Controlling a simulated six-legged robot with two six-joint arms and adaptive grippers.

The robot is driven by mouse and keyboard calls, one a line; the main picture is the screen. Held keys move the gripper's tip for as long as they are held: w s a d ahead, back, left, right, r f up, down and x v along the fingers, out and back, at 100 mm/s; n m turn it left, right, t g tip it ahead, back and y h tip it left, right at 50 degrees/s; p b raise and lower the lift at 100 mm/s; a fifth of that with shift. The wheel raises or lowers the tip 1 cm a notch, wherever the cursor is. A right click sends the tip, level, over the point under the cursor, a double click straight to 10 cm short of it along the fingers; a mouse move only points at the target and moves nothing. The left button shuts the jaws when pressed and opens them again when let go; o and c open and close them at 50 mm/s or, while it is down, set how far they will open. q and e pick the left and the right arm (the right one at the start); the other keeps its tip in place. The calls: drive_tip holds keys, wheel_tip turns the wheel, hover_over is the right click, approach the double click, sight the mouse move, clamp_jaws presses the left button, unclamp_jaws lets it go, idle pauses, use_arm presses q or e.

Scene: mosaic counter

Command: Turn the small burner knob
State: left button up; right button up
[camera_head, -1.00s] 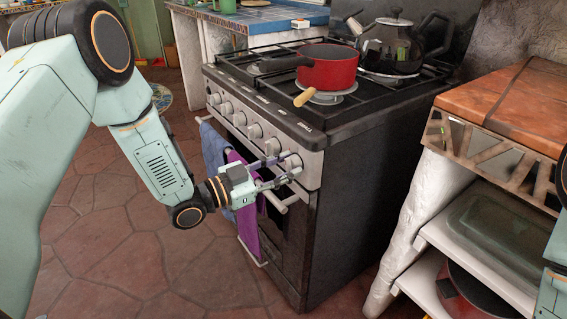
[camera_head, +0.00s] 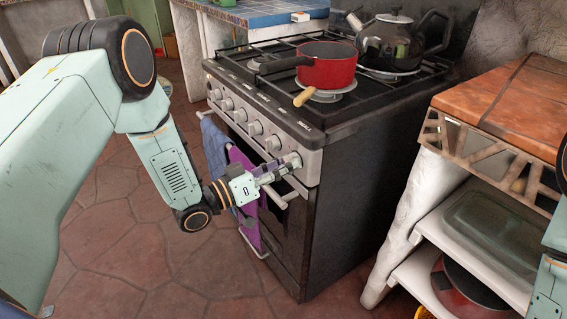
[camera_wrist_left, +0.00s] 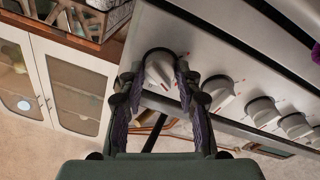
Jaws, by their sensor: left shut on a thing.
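The stove's front panel carries a row of light grey knobs. The knob at the right end of the row (camera_head: 295,159) is at my left gripper (camera_head: 283,167), whose fingers reach it from the front. In the left wrist view this knob (camera_wrist_left: 159,68) sits between the purple-padded fingers of the left gripper (camera_wrist_left: 156,80), one on each side. The gripper is shut on it. The fingers partly hide the knob in the head view. My right gripper is out of view.
A red pot (camera_head: 328,68) and a dark kettle (camera_head: 392,42) stand on the stove top. The oven handle (camera_head: 283,198) and a purple towel (camera_head: 248,219) are just below the gripper. Neighbouring knobs (camera_wrist_left: 218,91) stand close beside it.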

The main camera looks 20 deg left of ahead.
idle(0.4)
use_arm(q)
drive_tip(key=o, duration=1.2)
drive_tip(key=shift+c, duration=0.2)
drive_tip(key=v, duration=1.2)
drive_tip(key=shift+c, duration=0.4)
clamp_jaws()
